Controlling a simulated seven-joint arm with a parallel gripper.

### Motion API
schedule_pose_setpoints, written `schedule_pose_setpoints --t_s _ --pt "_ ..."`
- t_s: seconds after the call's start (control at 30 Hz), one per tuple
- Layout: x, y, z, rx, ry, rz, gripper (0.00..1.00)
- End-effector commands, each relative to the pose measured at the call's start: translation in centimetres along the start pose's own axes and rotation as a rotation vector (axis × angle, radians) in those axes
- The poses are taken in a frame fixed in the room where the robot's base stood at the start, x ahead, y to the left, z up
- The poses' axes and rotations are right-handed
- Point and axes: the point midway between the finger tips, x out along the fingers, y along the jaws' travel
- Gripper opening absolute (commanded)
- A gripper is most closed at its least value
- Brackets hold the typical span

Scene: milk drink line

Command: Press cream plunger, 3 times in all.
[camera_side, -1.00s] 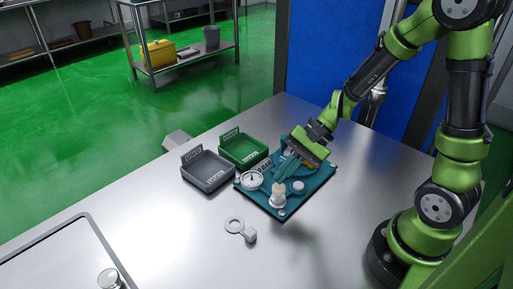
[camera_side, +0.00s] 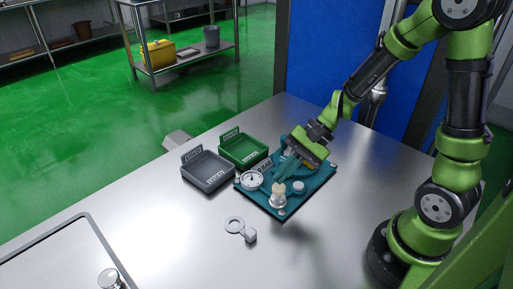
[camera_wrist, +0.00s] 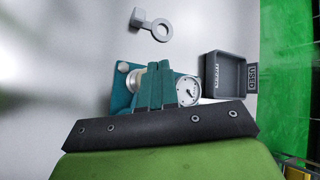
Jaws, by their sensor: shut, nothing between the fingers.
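A teal board (camera_side: 318,189) on the table carries several fittings. At its front corner stands a cream-coloured knob on a round metallic base (camera_side: 278,200), which I take for the cream plunger. In the wrist view a pale metallic cylinder (camera_wrist: 136,80) shows partly behind my fingers. My gripper (camera_side: 278,176) has teal fingers, shut and empty, angled down over the board between the gauge and the grey round cap. In the side view the fingertips are behind the cream knob. Whether they touch anything is unclear. The shut fingers also show in the wrist view (camera_wrist: 162,70).
A white dial gauge (camera_side: 252,180) and a grey round cap (camera_side: 298,187) are on the board. A grey tray (camera_side: 208,176) and a green tray (camera_side: 244,152) stand to the left. A grey ring-shaped part (camera_side: 236,224) lies in front. The table's front is mostly clear.

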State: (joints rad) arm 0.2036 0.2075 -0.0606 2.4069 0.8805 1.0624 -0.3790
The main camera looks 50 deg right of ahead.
Motion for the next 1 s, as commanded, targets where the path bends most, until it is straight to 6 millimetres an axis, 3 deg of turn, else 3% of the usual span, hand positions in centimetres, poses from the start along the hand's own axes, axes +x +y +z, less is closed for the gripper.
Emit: schedule_pose_setpoints --t_s 1.0 --pt "0.69 0.51 -0.51 0.000 0.000 0.000 0.00"
